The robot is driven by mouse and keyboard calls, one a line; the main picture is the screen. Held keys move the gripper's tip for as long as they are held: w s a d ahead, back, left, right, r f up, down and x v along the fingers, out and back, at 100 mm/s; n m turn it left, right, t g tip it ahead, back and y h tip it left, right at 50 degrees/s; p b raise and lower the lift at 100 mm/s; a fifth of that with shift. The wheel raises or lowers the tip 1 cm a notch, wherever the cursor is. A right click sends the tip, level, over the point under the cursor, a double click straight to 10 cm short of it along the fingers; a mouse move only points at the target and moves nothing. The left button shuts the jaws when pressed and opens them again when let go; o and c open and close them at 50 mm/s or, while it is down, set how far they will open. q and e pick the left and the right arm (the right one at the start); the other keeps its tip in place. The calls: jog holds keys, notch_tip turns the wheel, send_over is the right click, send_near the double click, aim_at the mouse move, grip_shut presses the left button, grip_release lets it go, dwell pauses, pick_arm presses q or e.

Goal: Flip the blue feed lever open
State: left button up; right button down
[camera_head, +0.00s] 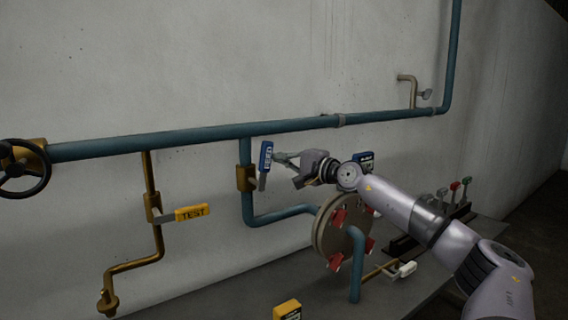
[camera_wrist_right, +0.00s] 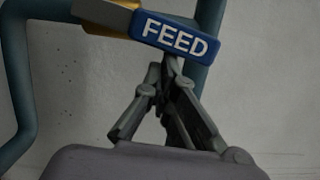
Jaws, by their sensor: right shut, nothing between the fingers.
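The blue feed lever (camera_head: 266,156), lettered FEED, stands nearly upright beside its brass valve (camera_head: 246,179) on the vertical teal pipe. Its blue grip is at the top and its bare metal shank at the bottom. My right gripper (camera_head: 279,157) is shut and empty, with its fingertips right at the right side of the blue grip. In the right wrist view the feed lever (camera_wrist_right: 176,37) lies across the top, and the shut fingertips (camera_wrist_right: 171,66) meet its edge. I cannot tell whether they touch it. My left gripper is not in view.
A yellow TEST lever (camera_head: 192,213) sticks out level at the left. A black handwheel (camera_head: 22,169) is at the far left. A round flange with red clamps (camera_head: 338,217) stands below my right arm. Small levers (camera_head: 454,188) stand at the right.

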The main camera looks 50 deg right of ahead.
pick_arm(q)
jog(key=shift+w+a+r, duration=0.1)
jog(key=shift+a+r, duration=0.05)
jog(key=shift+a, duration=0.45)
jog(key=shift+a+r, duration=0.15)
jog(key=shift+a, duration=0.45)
pick_arm(e)
jog(key=shift+w+a+r+n, duration=0.15)
jog(key=shift+a+r+n, duration=0.2)
jog(key=shift+a+n, duration=0.3)
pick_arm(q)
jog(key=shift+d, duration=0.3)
